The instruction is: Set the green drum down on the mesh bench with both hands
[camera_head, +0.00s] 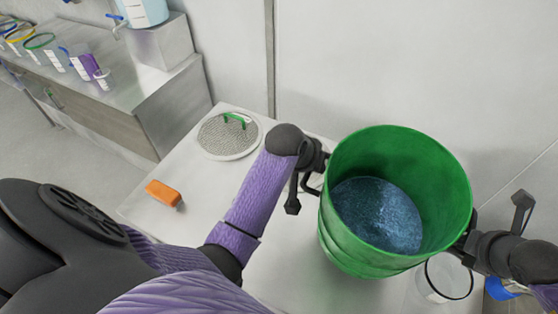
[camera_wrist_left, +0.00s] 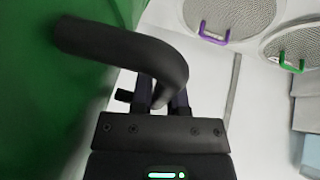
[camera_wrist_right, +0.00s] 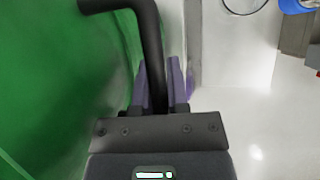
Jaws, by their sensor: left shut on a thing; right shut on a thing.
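The open green drum (camera_head: 334,232) holds blue granular material (camera_head: 378,215) and looks upright. My left gripper (camera_head: 314,168) is shut on the black handle (camera_wrist_left: 125,45) at the drum's left side. My right gripper (camera_head: 466,246) is shut on the other black handle (camera_wrist_right: 150,50) at its right side. The drum is over the pale bench top (camera_head: 165,215) that carries a round mesh sieve with a green handle (camera_head: 215,142). The drum's underside is hidden, so I cannot tell whether it touches the bench.
An orange block (camera_head: 163,193) lies on the bench's left part. The left wrist view also shows a purple-handled sieve (camera_wrist_left: 235,15). A clear container (camera_head: 446,278) and a blue item (camera_head: 503,290) are right of the drum. A side counter (camera_head: 150,95) with vessels stands at upper left.

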